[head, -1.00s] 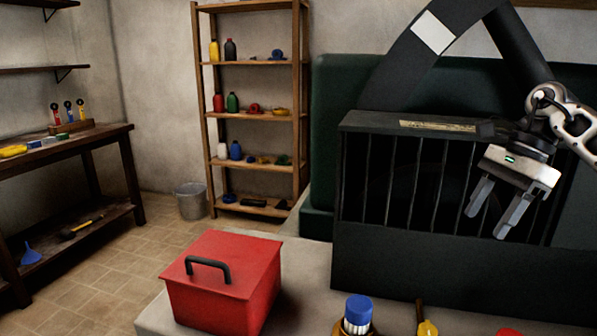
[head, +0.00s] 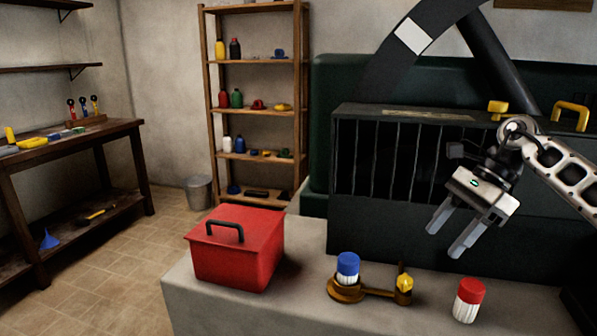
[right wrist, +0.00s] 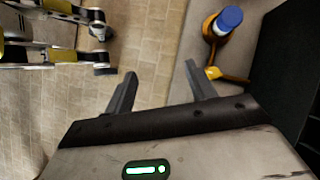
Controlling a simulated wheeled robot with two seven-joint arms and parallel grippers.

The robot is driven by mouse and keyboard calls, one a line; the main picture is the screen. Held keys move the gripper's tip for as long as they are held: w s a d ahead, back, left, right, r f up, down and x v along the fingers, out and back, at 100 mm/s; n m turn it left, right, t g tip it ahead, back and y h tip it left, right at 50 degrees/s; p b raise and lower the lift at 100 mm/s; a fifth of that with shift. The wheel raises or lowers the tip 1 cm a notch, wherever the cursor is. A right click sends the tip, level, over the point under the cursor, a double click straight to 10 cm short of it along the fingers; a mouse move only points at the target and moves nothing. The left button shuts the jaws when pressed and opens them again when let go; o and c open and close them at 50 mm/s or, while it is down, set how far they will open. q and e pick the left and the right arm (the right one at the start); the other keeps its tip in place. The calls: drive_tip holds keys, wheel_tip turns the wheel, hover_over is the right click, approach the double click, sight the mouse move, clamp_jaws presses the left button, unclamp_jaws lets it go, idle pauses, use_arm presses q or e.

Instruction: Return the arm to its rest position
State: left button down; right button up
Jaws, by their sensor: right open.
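My right gripper (head: 446,240) is open and empty, hanging in the air in front of the dark barred machine. Its two fingers stand apart in the right wrist view (right wrist: 161,74), with nothing between them but floor and the bench edge. A blue-capped container (head: 348,267) stands on the round end of a brass-coloured holder (head: 376,292) on the bench, left of and below the gripper. A red-capped white container (head: 468,300) stands below the gripper in the picture, apart from it. My left gripper does not show in the head view.
A red toolbox (head: 237,260) sits on the pale bench (head: 225,310). The barred machine (head: 350,190) stands behind, with a yellow handle (head: 571,113) on top. A shelf rack (head: 210,110), a bucket (head: 199,192) and a wooden workbench (head: 75,145) stand farther back. The floor between is clear.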

drive_tip(key=s+a+f+m+t+y, duration=0.25)
drive_tip(key=a+m+y, duration=0.2)
drive_tip(key=a, duration=0.35)
drive_tip(key=s+a+f+m+t+y+p, duration=0.1)
drive_tip(key=s+a+f+m+t+y, duration=0.2)
drive_tip(key=a+m, duration=0.4)
drive_tip(key=s+a+f+m+t+y, duration=0.1)
drive_tip(key=s+a+f+m+y, duration=0.1)
drive_tip(key=a+m+y, duration=0.55)
drive_tip(key=s+d+f+m+t+h, duration=0.1)
drive_tip(key=s+d+f+m+h, duration=0.2)
drive_tip(key=s+f+m+h, duration=0.3)
drive_tip(key=s+d+f+m+t+h, duration=0.2)
drive_tip(key=s+f+m+h, duration=0.4)
drive_tip(key=m, duration=1)
drive_tip(key=s+d+f+m+t+h, duration=0.2)
drive_tip(key=s+d+f+m+h, duration=0.3)
drive_tip(key=m, duration=0.7)
wheel_tip(320, 180, down, 3)
drive_tip(key=shift+s+r+h+p, duration=0.2)
drive_tip(key=shift+s+h+p, duration=0.2)
drive_tip(key=shift+s+p, duration=0.05)
drive_tip(key=shift+d, duration=0.1)
